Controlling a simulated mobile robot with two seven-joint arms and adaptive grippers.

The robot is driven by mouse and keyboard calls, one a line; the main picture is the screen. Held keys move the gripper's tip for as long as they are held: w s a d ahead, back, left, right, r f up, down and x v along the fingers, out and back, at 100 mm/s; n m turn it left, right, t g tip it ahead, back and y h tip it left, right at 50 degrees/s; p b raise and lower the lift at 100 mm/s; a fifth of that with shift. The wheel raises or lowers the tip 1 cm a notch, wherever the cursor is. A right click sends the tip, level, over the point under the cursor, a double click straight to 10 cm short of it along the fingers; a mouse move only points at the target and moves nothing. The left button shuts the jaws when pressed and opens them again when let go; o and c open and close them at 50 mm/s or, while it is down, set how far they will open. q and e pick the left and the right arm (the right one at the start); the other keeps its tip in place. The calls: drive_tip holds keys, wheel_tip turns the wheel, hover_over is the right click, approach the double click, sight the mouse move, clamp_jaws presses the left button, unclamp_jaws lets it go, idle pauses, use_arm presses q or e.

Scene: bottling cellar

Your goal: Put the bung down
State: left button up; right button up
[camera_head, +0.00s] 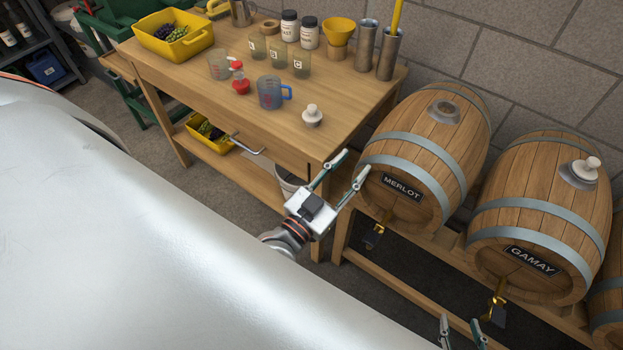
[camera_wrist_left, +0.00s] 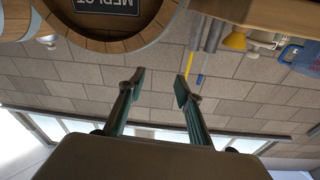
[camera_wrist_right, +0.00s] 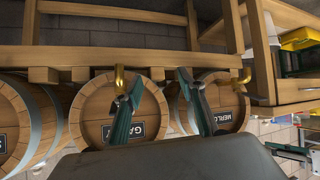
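A white bung (camera_head: 312,115) stands upright on the wooden table (camera_head: 330,130) near its right front corner, apart from both grippers. Another white bung (camera_head: 587,167) sits in the top of the Gamay barrel (camera_head: 540,215). The Merlot barrel (camera_head: 425,150) shows a bare grey bung hole (camera_head: 444,111). My left gripper (camera_head: 350,165) is open and empty, in front of the table corner and left of the Merlot barrel; its spread fingers also show in the left wrist view (camera_wrist_left: 160,88). My right gripper (camera_head: 462,325) is open and empty, low in front of the Gamay barrel; it faces the barrels in the right wrist view (camera_wrist_right: 158,88).
The table holds a blue jug (camera_head: 270,92), a red-topped item (camera_head: 239,80), several beakers, jars, a yellow funnel (camera_head: 340,30), metal cylinders (camera_head: 388,55) and a yellow grape crate (camera_head: 175,38). Brass taps (camera_head: 498,305) stick out below the barrels. Bare tabletop surrounds the table's bung.

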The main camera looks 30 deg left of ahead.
use_arm(q)
drive_tip(key=s+a+f+g, duration=0.1)
drive_tip(key=s+f+g, duration=0.3)
drive_tip(key=f, duration=0.6)
drive_tip(key=s+a+f+m+g, duration=0.1)
drive_tip(key=s+f+g, duration=0.3)
drive_tip(key=s+f, duration=0.4)
wheel_tip(320, 180, down, 3)
drive_tip(key=shift+s+r, duration=0.2)
drive_tip(key=shift+s, duration=0.1)
drive_tip(key=shift+a, duration=0.15)
